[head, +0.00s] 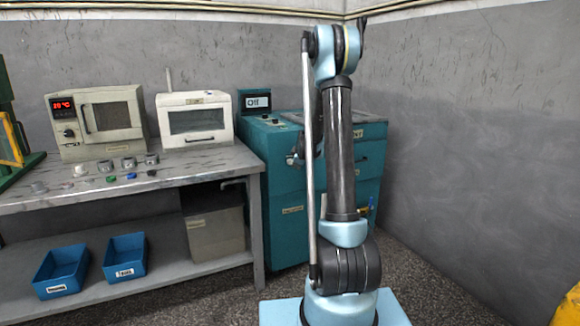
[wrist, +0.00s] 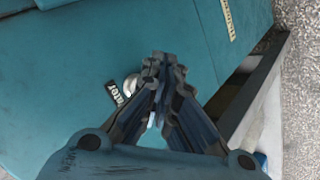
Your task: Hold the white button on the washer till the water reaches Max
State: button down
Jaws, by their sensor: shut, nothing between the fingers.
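The washer is the teal machine (head: 285,200) at the back, right of the workbench, with a small display (head: 257,101) reading "Off". In the wrist view its teal surface (wrist: 60,75) fills most of the picture. A round white button (wrist: 131,85) sits there beside a dark label (wrist: 115,93) that seems to read "Water". My gripper (wrist: 160,62) is shut and empty, its fingertips just right of the button in the picture. I cannot tell whether they touch the surface. In the head view my arm hides part of the washer. No water level shows.
A metal workbench (head: 215,166) stands left of the washer, with an oven (head: 97,123), a white box-shaped device (head: 196,119) and several small parts on top. Blue bins (head: 62,271) sit on its lower shelf.

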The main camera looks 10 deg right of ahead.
jog(key=s, duration=0.1)
jog(key=s+d, duration=0.1)
jog(key=s, duration=0.2)
jog(key=shift+s+d, duration=0.2)
jog(key=shift+d, duration=0.05)
jog(key=s+a+r+m+g, duration=0.1)
jog(key=s+r+m+g, duration=0.2)
jog(key=s, duration=1.1)
jog(key=s+a+r+m, duration=0.1)
jog(key=s+r+m, duration=0.25)
jog(key=s, duration=1.05)
jog(key=s+f+m+g, duration=0.2)
jog(key=s+f+m, duration=0.1)
jog(key=s, duration=1)
jog(key=s+f+m+g+h, duration=0.1)
jog(key=s+f+m, duration=0.2)
jog(key=s, duration=1)
jog(key=shift+s+f+m+g, duration=0.3)
jog(key=shift+s+m+g, duration=0.1)
jog(key=shift+m, duration=0.05)
jog(key=shift+d, duration=0.1)
